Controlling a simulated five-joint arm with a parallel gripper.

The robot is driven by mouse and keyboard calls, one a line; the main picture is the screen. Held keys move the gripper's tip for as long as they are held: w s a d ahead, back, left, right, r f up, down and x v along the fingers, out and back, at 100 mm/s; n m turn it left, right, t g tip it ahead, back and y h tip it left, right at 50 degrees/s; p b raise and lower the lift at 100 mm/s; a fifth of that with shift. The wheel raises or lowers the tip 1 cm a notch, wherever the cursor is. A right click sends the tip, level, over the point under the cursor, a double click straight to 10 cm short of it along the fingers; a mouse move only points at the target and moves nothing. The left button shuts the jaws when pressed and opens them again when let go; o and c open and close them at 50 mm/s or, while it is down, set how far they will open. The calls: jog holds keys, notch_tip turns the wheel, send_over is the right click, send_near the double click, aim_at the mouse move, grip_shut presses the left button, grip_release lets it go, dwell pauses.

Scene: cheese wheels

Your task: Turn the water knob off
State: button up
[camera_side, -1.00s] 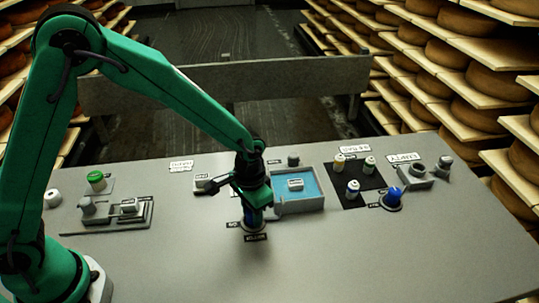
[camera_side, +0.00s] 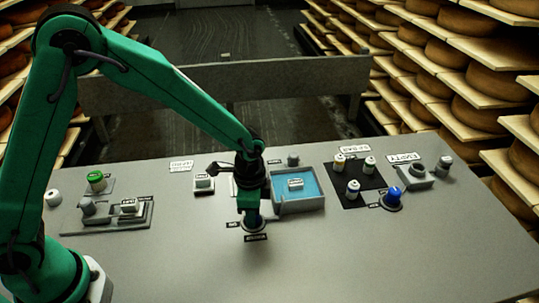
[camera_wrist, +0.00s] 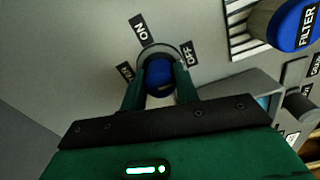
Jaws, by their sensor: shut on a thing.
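A blue knob (camera_wrist: 159,78) sits on a round base on the grey panel, between my gripper's two fingers. In the side view my gripper mostly hides the knob.
A grey tray with a blue floor (camera_side: 312,206) stands right of my gripper, with a white-topped block (camera_side: 295,183) in it. A dark mat (camera_side: 352,199) with several small cylinders and another blue knob (camera_side: 393,196) are farther right. The panel's front is clear. Cheese shelves (camera_side: 460,80) rise behind.

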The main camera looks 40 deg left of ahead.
jog(key=shift+r, duration=0.1)
jog(key=o, duration=1)
jog(key=shift+c, duration=0.2)
jog(key=shift+r, duration=0.1)
jog(key=shift+r, duration=3.8)
